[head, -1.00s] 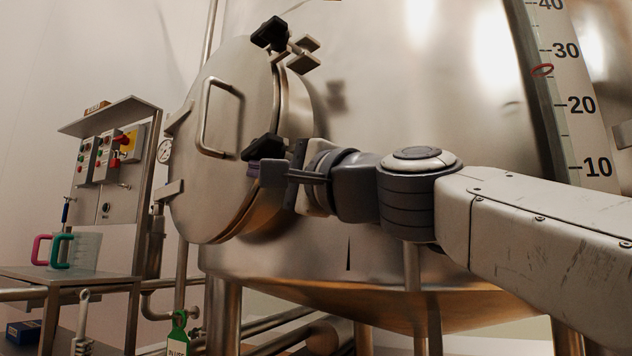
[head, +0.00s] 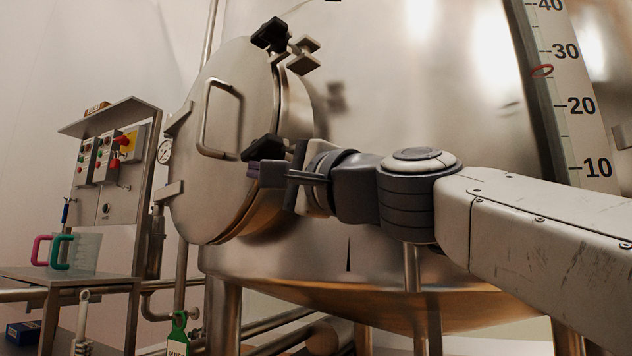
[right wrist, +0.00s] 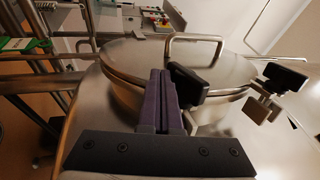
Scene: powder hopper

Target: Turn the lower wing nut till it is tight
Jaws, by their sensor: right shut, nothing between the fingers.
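The lower wing nut (head: 263,148) is black and sits at the right rim of the round steel hatch (head: 225,130). In the right wrist view the lower wing nut (right wrist: 187,83) stands just right of the purple fingers. My right gripper (head: 268,172) is shut and empty, right below the lower wing nut; whether it touches the nut I cannot tell. In the right wrist view its fingers (right wrist: 162,100) lie together. The upper wing nut (head: 271,35) is black, on its bolt at the top of the hatch rim. My left gripper is not in view.
A steel handle (head: 206,118) stands out from the hatch. A control panel (head: 108,165) and a table with jugs (head: 68,250) are at the left. The curved tank wall (head: 400,90) fills the right behind my arm, with a level scale (head: 580,105).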

